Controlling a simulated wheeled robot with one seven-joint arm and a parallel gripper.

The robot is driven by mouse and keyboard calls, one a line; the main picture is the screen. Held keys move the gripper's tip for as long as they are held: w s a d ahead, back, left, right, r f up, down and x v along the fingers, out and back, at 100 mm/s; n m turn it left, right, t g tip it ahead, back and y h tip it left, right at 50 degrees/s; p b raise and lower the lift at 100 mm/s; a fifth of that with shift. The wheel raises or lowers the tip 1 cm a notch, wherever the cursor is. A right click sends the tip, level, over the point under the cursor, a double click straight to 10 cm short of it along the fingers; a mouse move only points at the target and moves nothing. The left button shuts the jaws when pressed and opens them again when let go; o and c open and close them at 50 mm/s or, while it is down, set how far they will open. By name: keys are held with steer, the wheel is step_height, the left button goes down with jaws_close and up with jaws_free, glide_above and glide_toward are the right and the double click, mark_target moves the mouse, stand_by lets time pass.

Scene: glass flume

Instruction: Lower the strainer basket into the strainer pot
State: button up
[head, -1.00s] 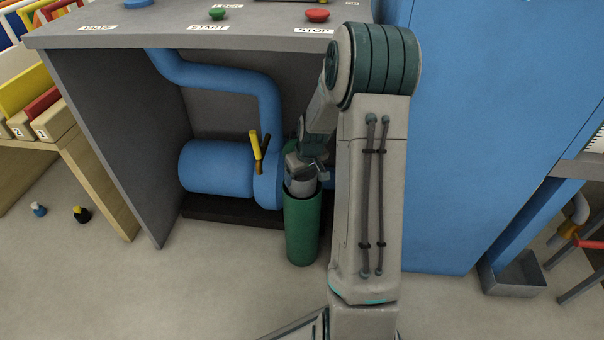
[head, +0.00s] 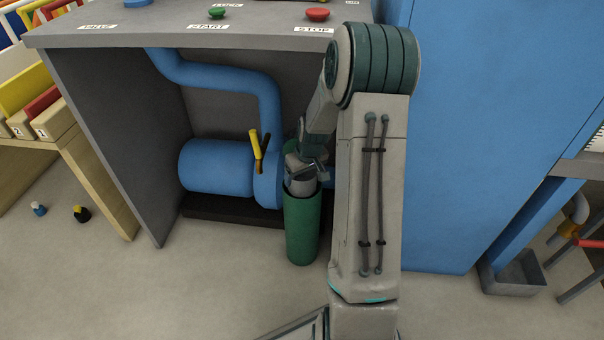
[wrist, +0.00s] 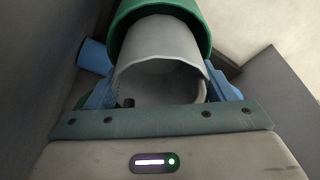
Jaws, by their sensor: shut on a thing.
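The green strainer pot (head: 302,228) stands upright on the floor below the bench, right of the blue pump. It also shows at the top of the wrist view (wrist: 195,22). The pale grey strainer basket (head: 302,187) is at the pot's mouth, its lower part inside or behind the rim. In the wrist view the basket (wrist: 158,45) fills the middle, its near end open and hollow. My gripper (head: 304,170) is shut on the basket, with a blue finger on each side of it in the wrist view. How deep the basket reaches is hidden.
The blue pump (head: 215,167) and its pipe stand close to the pot's left, with a yellow-handled valve (head: 257,148). The bench top (head: 190,38) with START and STOP buttons overhangs behind. A blue cabinet (head: 480,120) stands right. Floor in front is clear.

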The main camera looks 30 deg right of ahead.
steer(key=shift+f+b, duration=0.7)
steer(key=shift+f, duration=0.4)
steer(key=o, duration=1)
steer(key=shift+o, duration=0.3)
steer(key=p+v, duration=0.6)
steer(key=v, duration=0.8)
steer(key=shift+w, duration=0.1)
